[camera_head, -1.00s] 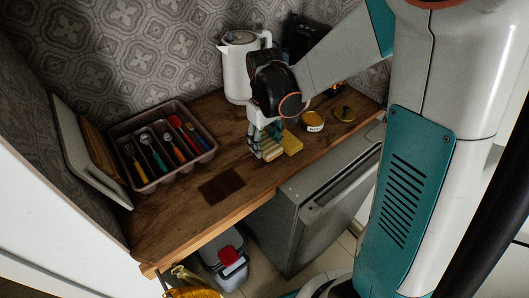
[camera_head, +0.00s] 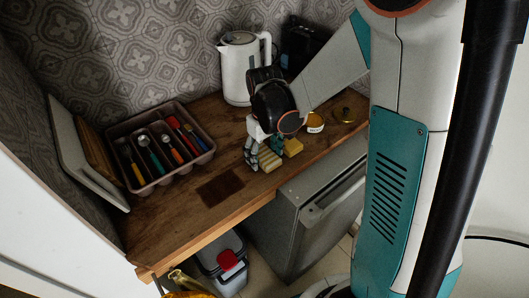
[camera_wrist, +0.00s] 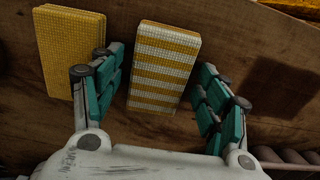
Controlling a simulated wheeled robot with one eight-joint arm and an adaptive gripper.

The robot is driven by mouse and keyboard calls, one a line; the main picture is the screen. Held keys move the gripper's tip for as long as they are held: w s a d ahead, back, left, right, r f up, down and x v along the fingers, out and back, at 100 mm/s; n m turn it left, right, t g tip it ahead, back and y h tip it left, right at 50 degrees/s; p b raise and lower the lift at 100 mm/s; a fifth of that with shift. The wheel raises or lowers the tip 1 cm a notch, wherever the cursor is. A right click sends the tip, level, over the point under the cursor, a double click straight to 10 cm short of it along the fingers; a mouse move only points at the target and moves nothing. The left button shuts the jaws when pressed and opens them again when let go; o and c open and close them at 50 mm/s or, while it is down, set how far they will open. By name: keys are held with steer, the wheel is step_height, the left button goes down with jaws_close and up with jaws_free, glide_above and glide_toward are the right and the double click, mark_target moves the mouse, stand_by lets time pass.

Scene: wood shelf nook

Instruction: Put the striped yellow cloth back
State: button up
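The striped yellow cloth (camera_wrist: 166,66), a flat block with yellow and white bands, lies on the wooden counter in the wrist view. It also shows below my gripper in the head view (camera_head: 268,160), partly hidden by the fingers. My gripper (camera_wrist: 160,85) is open, with one green-padded finger on each side of the striped cloth and gaps between. In the head view my gripper (camera_head: 262,150) is low over the counter. A plain yellow cloth or sponge (camera_wrist: 70,48) lies to the left, close to the left finger; it also shows in the head view (camera_head: 292,147).
A dark brown square patch (camera_head: 220,189) lies on the counter (camera_head: 180,225), clear of objects. A cutlery tray (camera_head: 150,185) stands at left beside leaning boards (camera_head: 85,160). A white kettle (camera_head: 236,70) is behind my gripper; a yellow-topped tin (camera_head: 314,123) is to the right.

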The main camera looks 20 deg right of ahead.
mark_target(265, 155)
step_height(265, 155, up, 13)
steer(key=p, duration=0.5)
steer(key=s+r+m+t, duration=0.3)
steer(key=s+r+t, duration=0.4)
steer(key=s, duration=0.8)
steer(key=shift+r+m+b, duration=0.3)
steer(key=shift+r, duration=0.65)
steer(key=shift+d, duration=0.1)
